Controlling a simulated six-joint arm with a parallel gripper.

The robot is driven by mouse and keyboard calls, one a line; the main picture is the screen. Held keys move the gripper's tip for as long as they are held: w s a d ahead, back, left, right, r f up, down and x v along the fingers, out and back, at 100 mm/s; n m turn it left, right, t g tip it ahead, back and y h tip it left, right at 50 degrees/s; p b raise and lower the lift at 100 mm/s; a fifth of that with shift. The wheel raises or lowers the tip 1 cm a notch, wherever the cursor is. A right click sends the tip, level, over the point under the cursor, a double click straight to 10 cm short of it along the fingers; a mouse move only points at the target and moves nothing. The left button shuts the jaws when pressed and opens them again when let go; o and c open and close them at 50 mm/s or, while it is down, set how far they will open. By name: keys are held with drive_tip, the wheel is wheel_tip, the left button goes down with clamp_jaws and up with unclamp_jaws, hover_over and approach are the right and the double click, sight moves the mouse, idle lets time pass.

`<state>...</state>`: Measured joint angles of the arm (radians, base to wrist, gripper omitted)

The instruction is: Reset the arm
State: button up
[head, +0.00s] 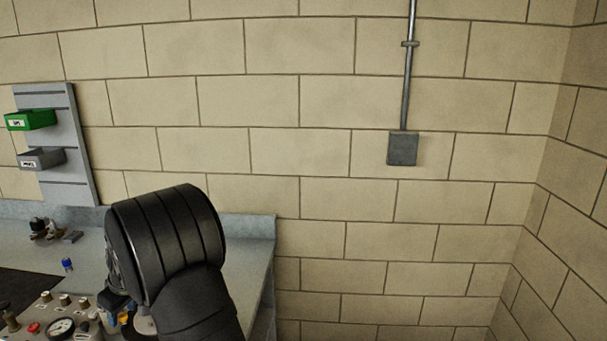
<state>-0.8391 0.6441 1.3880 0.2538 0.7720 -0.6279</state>
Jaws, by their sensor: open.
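My arm shows as a thick black ribbed link (165,240) in front of the bench (245,255), rising from the bottom edge of the head view. My gripper cannot be made out in this view. The arm covers part of the bench top and whatever lies behind it. Small dark, blue and orange parts (123,315) show just beside the arm's lower left side, too partly hidden to name.
A panel with a round gauge (62,328) and several knobs is at the lower left. A small blue item (67,264) and dark fittings (40,228) sit on the bench. Green (30,119) and grey (41,159) bins hang on the wall rack. Right of the bench is clear.

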drive_tip(key=shift+s+a+m+t+h, duration=0.15)
drive_tip(key=shift+m+t+h, duration=0.25)
drive_tip(key=shift+m, duration=1)
drive_tip(key=shift+s+m+t+h, duration=0.15)
drive_tip(key=shift+m+t, duration=0.35)
drive_tip(key=shift+m, duration=0.9)
drive_tip(key=o, duration=1.3)
drive_tip(key=shift+w, duration=0.1)
drive_tip(key=shift+c, duration=0.2)
drive_tip(key=w+d+r+m+g+h, duration=0.1)
drive_tip(key=d+r+m+g+h, duration=0.2)
drive_tip(key=d+r+m, duration=0.9)
drive_tip(key=f+n, duration=0.1)
drive_tip(key=f, duration=0.2)
drive_tip(key=f+n, duration=0.1)
drive_tip(key=f, duration=0.1)
drive_tip(key=shift+d+n, duration=0.3)
